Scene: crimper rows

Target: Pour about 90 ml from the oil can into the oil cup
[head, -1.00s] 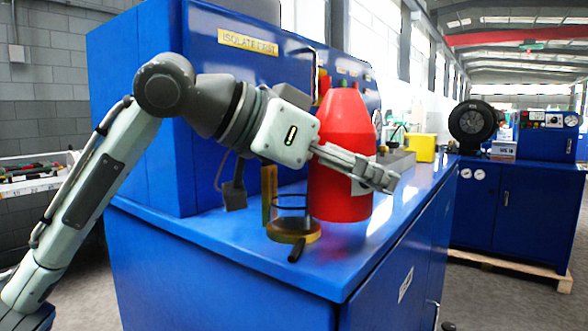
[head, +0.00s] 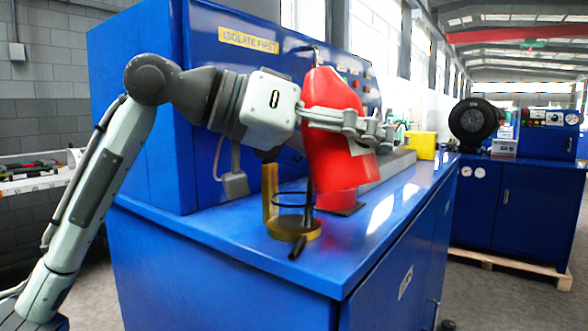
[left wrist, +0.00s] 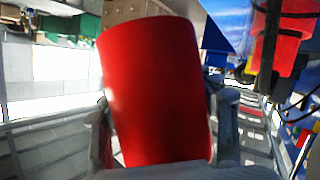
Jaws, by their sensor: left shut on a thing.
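The red oil can (head: 332,158) is in my left gripper (head: 372,130), whose fingers are shut around its body. The can is raised off the bench and tilted, its top leaning left in the head view. A thin dark spout seems to show at its top. In the left wrist view, the can (left wrist: 155,95) fills the middle between the fingers. The oil cup (head: 293,230), clear with a brass base and upright, stands on the bench below and left of the can. Its liquid level cannot be told. My right gripper is not in view.
The blue bench top (head: 235,240) is clear around the cup's front. A blue cabinet (head: 140,110) rises behind it. A small red object (head: 336,202) on a dark pad stands right of the cup. A yellow box (head: 422,145) stands farther back.

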